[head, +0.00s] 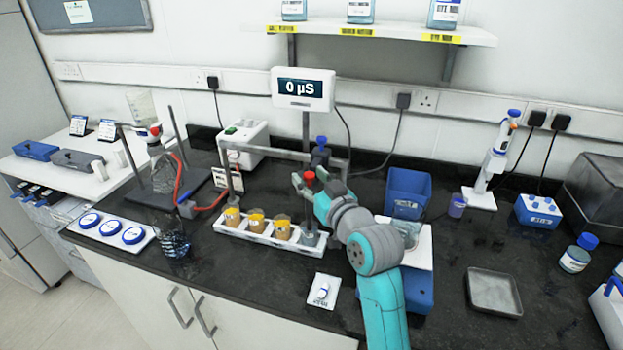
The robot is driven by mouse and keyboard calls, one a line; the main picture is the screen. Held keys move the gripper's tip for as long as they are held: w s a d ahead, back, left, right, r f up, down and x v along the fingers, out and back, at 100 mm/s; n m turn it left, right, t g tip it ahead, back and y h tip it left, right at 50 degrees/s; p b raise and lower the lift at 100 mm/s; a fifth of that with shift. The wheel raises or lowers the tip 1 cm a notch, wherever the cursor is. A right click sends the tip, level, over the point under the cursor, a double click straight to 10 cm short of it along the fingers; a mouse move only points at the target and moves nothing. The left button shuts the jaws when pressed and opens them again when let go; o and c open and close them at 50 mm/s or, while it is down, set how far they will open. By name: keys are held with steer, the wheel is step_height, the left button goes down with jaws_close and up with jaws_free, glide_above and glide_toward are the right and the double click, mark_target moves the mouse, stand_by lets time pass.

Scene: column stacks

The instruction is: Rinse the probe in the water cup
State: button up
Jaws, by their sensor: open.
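A red-topped probe (309,178) stands upright beneath the horizontal bar of a stand. Its lower end appears to be over or in the greyish cup (309,238) at the right end of a white tray (268,239); I cannot tell which. That cup looks like the water cup. Several amber-filled cups (256,221) sit in the same tray to its left. My gripper (303,186) is open at the probe's top, with its fingers around or beside the red part. Contact cannot be told. The meter (303,88) reads 0 µS.
A blue bin (408,190) and a blue-and-white device (418,285) lie right of the tray. Counter is clear around the grey tray (494,293).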

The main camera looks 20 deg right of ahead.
steer(key=shift+s, duration=0.1)
steer(key=s+d, duration=0.2)
steer(key=s, duration=0.9)
steer(key=shift+s, duration=0.35)
